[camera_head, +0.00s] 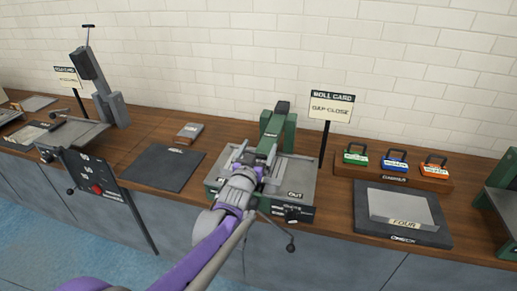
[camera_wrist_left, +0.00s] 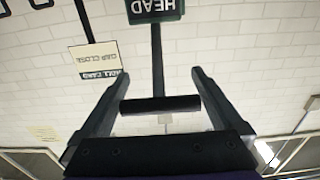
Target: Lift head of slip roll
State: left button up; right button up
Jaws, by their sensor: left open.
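The slip roll (camera_head: 277,131) stands at mid-bench, with a green upright and a grey bed (camera_head: 298,172) labelled OUT. In the left wrist view its head plate (camera_wrist_left: 155,10), lettered HEAD, is at the top edge. A dark stem (camera_wrist_left: 157,62) runs from the plate to a dark crossbar handle (camera_wrist_left: 160,104). My left gripper (camera_head: 256,152) is over the bed in front of the green upright. In the left wrist view the open fingers (camera_wrist_left: 160,73) stand on either side of the stem and bar; contact cannot be told. My arm hides part of the machine. My right gripper is not in view.
A ROLL CARD sign (camera_head: 329,107) reading GAP CLOSE stands behind right. A crank handle (camera_head: 290,246) hangs at the front. Green, blue and orange padlock-like blocks (camera_head: 396,161) sit on a wooden rack at right. A grey block (camera_head: 400,207) lies on a dark mat (camera_head: 437,238). Another machine stands left.

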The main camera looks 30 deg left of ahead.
pick_arm(q)
grip_shut()
dwell(0.5)
jog(key=shift+r, duration=0.15)
